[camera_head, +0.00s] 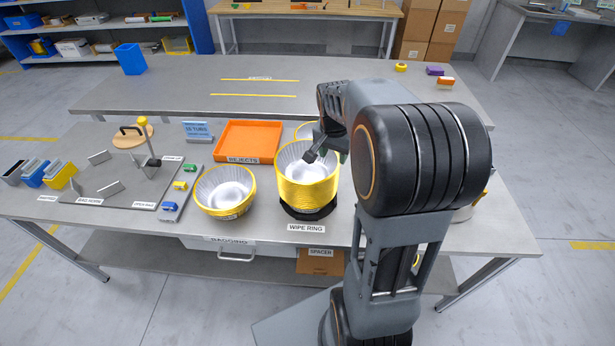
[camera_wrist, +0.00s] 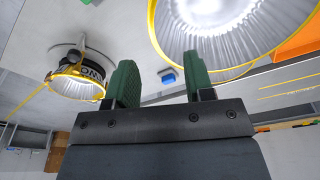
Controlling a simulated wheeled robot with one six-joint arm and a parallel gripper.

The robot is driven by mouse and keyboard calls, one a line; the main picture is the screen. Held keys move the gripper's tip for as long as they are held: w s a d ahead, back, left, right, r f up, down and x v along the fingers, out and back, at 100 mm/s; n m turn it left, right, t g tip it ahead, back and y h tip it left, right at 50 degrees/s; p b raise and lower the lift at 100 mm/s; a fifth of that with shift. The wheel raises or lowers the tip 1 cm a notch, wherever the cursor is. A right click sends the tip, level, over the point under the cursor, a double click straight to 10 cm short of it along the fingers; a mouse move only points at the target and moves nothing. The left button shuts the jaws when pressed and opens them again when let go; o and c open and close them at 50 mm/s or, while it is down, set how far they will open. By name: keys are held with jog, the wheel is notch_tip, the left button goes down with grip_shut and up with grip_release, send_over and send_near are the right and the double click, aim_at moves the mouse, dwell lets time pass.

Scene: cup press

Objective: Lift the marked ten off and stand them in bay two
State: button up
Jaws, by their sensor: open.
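A tall stack of yellow-rimmed silver cups (camera_head: 307,192) stands upright on a black base behind the WIPE RING label. A shorter stack (camera_head: 226,206) stands to its left. I cannot make out a mark dividing off ten cups. My gripper (camera_head: 318,153) is at the tall stack's upper right rim; my arm hides part of that area. In the wrist view my gripper (camera_wrist: 162,84) has its green fingers apart, with no cup visibly held between them. A large cup opening (camera_wrist: 225,30) lies close beyond the fingers, and a smaller yellow-rimmed cup (camera_wrist: 76,87) with dark lettering is at left. No label for bay two is readable.
An orange REJECTS tray (camera_head: 247,142) is behind the stacks. Another yellow rim (camera_head: 305,129) shows partly behind the tall stack. A dark plate with upright pieces (camera_head: 100,157) and a wooden disc (camera_head: 132,138) is at left. The rear table (camera_head: 200,97) has yellow lines and free room.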

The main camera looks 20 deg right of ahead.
aim_at(334, 176)
jog(key=f, duration=0.3)
jog(key=d+f, duration=0.1)
jog(key=f, duration=0.6)
jog(key=shift+w+d+f, duration=0.2)
jog(key=shift+w+f, duration=0.1)
jog(key=shift+c, duration=0.2)
grip_shut()
